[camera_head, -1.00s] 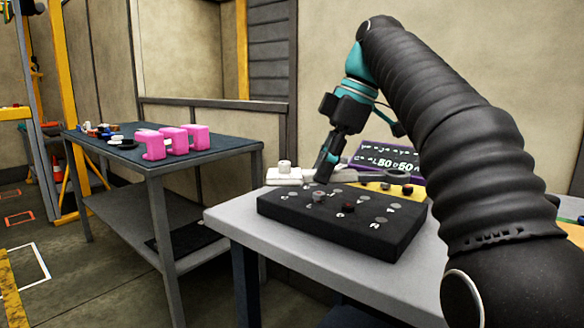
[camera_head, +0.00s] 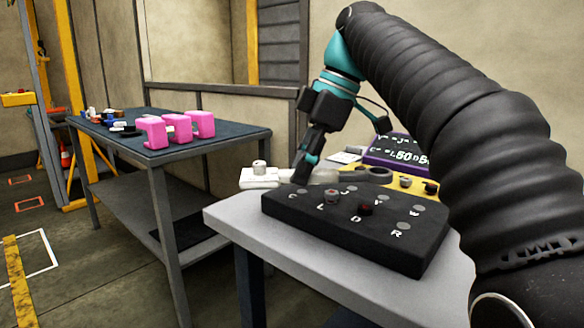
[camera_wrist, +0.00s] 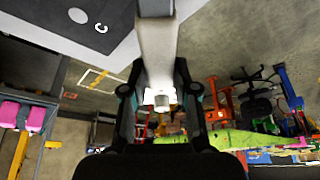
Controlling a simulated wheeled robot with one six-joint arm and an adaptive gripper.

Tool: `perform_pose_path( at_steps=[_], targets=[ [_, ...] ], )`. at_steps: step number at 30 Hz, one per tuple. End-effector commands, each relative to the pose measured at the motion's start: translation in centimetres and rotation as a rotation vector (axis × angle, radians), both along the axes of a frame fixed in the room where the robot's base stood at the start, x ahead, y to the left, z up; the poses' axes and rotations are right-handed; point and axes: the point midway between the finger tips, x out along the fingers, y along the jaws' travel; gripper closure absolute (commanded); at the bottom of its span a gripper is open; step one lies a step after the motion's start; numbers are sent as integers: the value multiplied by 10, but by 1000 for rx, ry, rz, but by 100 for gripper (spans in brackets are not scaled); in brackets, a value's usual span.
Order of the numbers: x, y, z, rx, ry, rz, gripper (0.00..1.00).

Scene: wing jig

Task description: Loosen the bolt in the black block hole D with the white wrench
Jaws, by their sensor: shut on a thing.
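The black block (camera_head: 340,236) lies on the grey table with lettered holes. A dark reddish bolt (camera_head: 365,209) stands beside the letter D, and a greyer bolt (camera_head: 331,196) stands near the letter L. My gripper (camera_head: 303,172) is at the block's back left edge, near the letter C. In the wrist view my gripper (camera_wrist: 160,95) is shut on the white wrench (camera_wrist: 157,50). The wrench runs upward in that view, beside the block corner marked C (camera_wrist: 80,32); its far end is cut off.
A purple panel (camera_head: 385,160) with white writing is farther back. A second table (camera_head: 110,150) at left holds pink blocks (camera_head: 178,128). The grey table's front left corner (camera_head: 235,222) is clear.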

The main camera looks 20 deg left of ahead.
Motion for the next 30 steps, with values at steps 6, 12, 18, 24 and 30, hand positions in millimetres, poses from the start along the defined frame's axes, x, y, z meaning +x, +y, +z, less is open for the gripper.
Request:
perform_pose_path(
  at_steps=[6, 12, 18, 24, 30],
  targets=[
    [-13, 16, -4, 0, -1, 35, 100],
    [-13, 15, -14, 2, -2, 35, 100],
    [-12, 15, -33, 1, -1, 34, 100],
    [-12, 15, -45, 2, -1, 35, 100],
    [-12, 15, -46, 1, -1, 34, 100]
  ],
)
